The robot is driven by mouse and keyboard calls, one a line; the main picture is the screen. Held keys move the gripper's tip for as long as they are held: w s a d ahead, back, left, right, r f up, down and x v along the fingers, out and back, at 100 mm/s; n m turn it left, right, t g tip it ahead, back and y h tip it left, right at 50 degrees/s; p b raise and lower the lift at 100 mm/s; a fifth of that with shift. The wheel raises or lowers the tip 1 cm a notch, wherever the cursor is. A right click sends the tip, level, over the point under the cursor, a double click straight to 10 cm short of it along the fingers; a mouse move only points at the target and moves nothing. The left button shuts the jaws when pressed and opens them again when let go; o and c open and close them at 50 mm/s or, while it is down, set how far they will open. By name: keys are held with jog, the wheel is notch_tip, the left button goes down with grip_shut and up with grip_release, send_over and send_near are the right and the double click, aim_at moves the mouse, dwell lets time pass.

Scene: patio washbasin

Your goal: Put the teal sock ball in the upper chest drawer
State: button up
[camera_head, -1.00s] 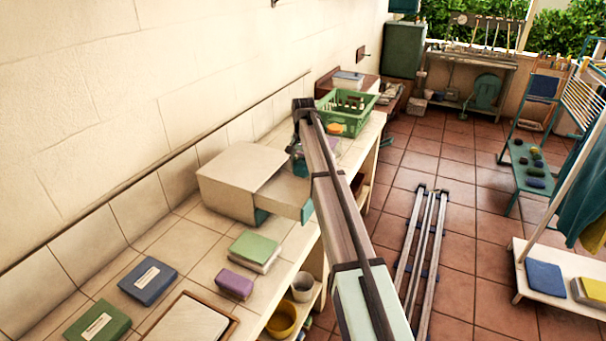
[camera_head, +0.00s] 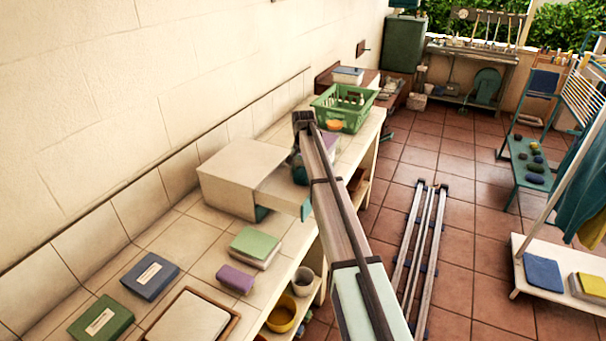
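The beige chest (camera_head: 240,168) stands on the tiled counter against the wall. One drawer (camera_head: 280,196) is pulled out to the right, its front edge teal; I cannot tell for sure whether it is the upper one. My arm comes down over the drawer's right end. My gripper (camera_head: 297,163) is at or just above the drawer, mostly hidden behind my arm, so its fingers cannot be made out. A small dark teal patch shows there; I cannot tell whether it is the teal sock ball or part of my gripper.
A green basket (camera_head: 345,112) stands behind the drawer, with an orange thing (camera_head: 333,125) by it. A green book (camera_head: 254,244) and a purple block (camera_head: 235,279) lie in front of the chest. Several balls lie on a teal bench (camera_head: 524,176) at right.

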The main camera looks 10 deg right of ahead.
aim_at(303, 170)
dwell(0.3)
notch_tip(303, 170, up, 12)
jog(key=b, duration=0.3)
jog(key=shift+r, duration=0.2)
dwell(0.4)
